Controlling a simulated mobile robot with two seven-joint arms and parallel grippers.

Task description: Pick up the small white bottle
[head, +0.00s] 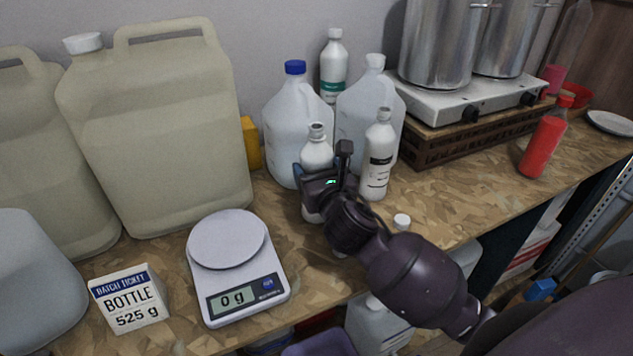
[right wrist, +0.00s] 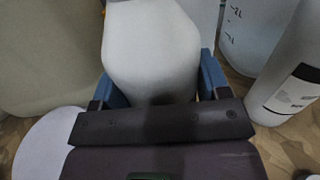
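A plain white bottle (head: 316,152) stands upright on the wooden bench, in front of the blue-capped jug. My right gripper (head: 321,192) is at its middle and hides part of it. In the right wrist view the bottle (right wrist: 152,50) fills the space between the two blue fingers (right wrist: 160,85), one close on each side. I cannot tell whether they press on it. A taller white bottle with a black label (head: 377,160) stands just right; it also shows in the right wrist view (right wrist: 288,75). My left gripper is out of view.
A scale (head: 238,268) reading 0 g stands left of the gripper, beside a ticket block (head: 130,298) reading 525 g. Large beige drums (head: 160,130) fill the left. Clear jugs (head: 290,110) stand close behind. A red bottle (head: 542,145) stands right; bench before it is clear.

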